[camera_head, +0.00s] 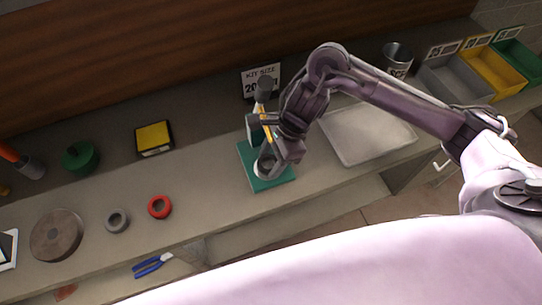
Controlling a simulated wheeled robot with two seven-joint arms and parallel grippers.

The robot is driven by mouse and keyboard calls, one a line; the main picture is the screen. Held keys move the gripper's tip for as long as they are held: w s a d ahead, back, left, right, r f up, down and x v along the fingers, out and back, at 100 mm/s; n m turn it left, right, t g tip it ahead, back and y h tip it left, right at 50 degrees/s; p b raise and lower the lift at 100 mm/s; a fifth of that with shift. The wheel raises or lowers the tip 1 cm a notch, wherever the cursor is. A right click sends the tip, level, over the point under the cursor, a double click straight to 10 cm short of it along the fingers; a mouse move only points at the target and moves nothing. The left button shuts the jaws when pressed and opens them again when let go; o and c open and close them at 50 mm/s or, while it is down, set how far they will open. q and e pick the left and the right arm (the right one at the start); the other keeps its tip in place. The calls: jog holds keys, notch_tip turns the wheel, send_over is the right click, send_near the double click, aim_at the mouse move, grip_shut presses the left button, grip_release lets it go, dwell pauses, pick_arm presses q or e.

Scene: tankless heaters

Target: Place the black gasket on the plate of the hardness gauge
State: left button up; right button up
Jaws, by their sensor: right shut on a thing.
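The hardness gauge has a green base (271,183) on the bench, with a dark upright and head behind my gripper. A pale round plate (259,168) shows partly at the base's left side. My right gripper (270,166) points down over this plate and is shut. The black gasket cannot be made out apart from the dark fingers, which hide what they hold. Whether it touches the plate cannot be told. My left gripper is out of view.
A grey ring (117,220) and a red ring (159,207) lie left on the bench, near a brown disc (57,236). A yellow-topped box (154,138) stands behind. A light tray (369,134) lies right of the gauge; bins (490,72) stand far right.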

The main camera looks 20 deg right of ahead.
jog(key=shift+f+b, duration=0.2)
jog(key=shift+b, duration=0.1)
jog(key=o, duration=1)
jog(key=shift+r, duration=0.1)
jog(key=shift+c, duration=0.2)
jog(key=shift+r, duration=0.1)
jog(key=shift+w+r, duration=0.1)
jog(key=shift+r, duration=0.05)
jog(key=d+b, duration=0.1)
jog(key=d, duration=0.2)
jog(key=d+b, duration=0.1)
jog(key=d, duration=0.3)
jog(key=d+b, duration=0.1)
jog(key=d, duration=0.3)
jog(key=shift+w+r, duration=0.1)
jog(key=shift+r, duration=0.2)
jog(key=shift+d+r+b, duration=0.15)
jog(key=shift+d+b, duration=0.2)
jog(key=shift+d, duration=0.35)
